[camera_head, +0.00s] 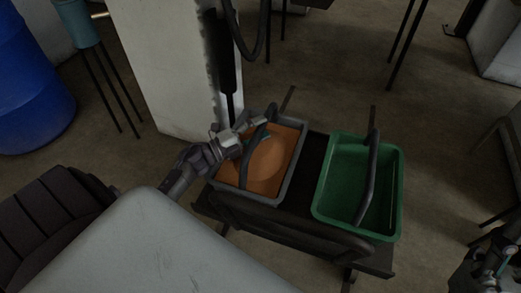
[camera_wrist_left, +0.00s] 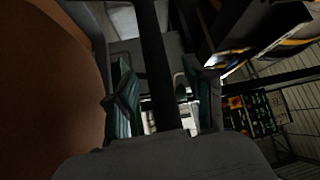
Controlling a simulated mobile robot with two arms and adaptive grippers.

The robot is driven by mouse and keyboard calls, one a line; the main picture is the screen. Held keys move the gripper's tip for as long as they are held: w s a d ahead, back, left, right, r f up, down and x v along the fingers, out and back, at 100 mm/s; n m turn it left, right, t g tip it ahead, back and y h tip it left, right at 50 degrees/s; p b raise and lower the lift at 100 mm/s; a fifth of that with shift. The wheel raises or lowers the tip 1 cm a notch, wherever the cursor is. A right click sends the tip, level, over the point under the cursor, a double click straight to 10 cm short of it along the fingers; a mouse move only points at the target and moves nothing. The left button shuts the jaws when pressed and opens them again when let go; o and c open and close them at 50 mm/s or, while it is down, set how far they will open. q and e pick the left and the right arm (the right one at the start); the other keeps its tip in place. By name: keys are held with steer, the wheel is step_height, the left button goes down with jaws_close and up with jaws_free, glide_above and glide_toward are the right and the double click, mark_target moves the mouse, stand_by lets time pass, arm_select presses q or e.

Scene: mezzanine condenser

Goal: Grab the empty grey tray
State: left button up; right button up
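The grey tray (camera_head: 285,189) stands on a dark stand in the head view, with a black arched handle (camera_head: 244,172) across it. Its inside looks orange-brown with a large rounded shape, so it does not look empty. My left gripper (camera_head: 264,122) is over the tray at the handle's upper part. In the left wrist view, its two green-padded fingers (camera_wrist_left: 163,100) are apart, one on each side of the dark handle bar (camera_wrist_left: 157,65), with gaps visible. My right gripper (camera_head: 497,262) shows partly at the lower right edge, away from the trays; its finger state is unclear.
A green tray (camera_head: 398,205) with a black handle, seemingly empty, stands right of the grey tray on the dark stand (camera_head: 290,236). A pale pillar (camera_head: 165,75) with a hanging black hose (camera_head: 228,65) rises just behind. A blue barrel (camera_head: 30,85) stands far left.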

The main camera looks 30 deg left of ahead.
arm_select(q)
jaws_close()
steer(key=shift+w+r, duration=0.1)
steer(key=shift+r, duration=0.2)
steer(key=shift+r, duration=0.1)
